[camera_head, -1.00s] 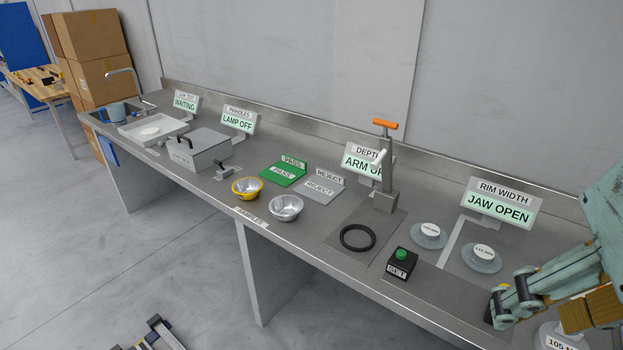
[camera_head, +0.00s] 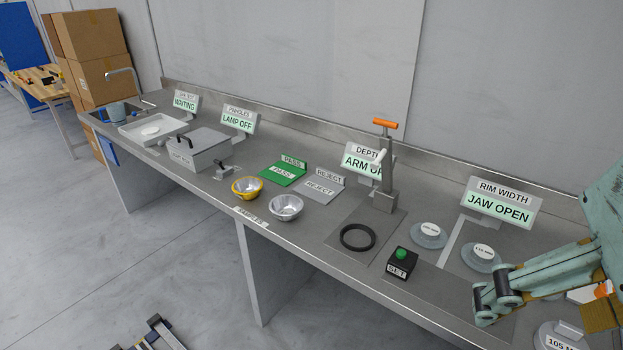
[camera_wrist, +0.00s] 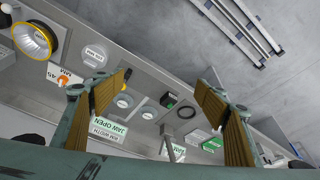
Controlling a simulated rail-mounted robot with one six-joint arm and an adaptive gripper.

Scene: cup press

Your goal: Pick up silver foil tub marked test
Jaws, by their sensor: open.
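A silver foil tub (camera_head: 286,207) stands upright on the steel bench near its front edge, in the middle of the head view. No test mark can be read on it. A yellow tub (camera_head: 247,188) with a silver inside stands just to its left. My gripper (camera_wrist: 163,92) is open and empty, with wood-coloured pads on both fingers in the wrist view. In the head view it hangs over the right end of the bench, well to the right of the silver tub and apart from it. In the wrist view I cannot make out the silver tub.
A black ring (camera_head: 358,237), a press with an orange handle (camera_head: 385,124) and a green SET button (camera_head: 401,254) stand between gripper and tub. Green PASS (camera_head: 283,173) and grey REJECT (camera_head: 322,190) plates lie behind the tubs. A yellow-rimmed round thing (camera_wrist: 36,40) shows at the wrist view's upper left.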

